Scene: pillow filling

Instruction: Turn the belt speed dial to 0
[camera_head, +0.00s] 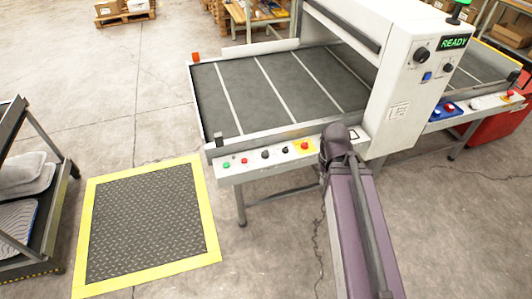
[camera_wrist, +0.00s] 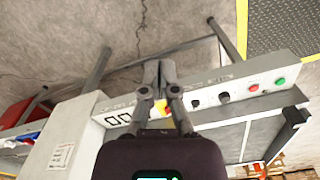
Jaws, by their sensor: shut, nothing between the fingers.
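A white control panel (camera_head: 255,167) runs along the front of the belt machine. Two small black dials sit on it, a left one (camera_head: 264,154) and a right one (camera_head: 285,150). They also show in the wrist view, as one dial (camera_wrist: 224,97) and another (camera_wrist: 195,103). The labels are too small to read, so I cannot tell which is the belt speed dial or its setting. My gripper (camera_wrist: 158,68) is shut and empty, in front of the panel's yellow patch and apart from both dials. In the head view my arm hides its fingers.
A green button (camera_head: 226,165), a red button (camera_head: 243,161) and a red emergency button (camera_head: 304,146) share the panel. The white housing (camera_head: 405,95) rises close by, with a larger black knob (camera_head: 421,55) and a READY display (camera_head: 454,43). Floor before the panel is clear.

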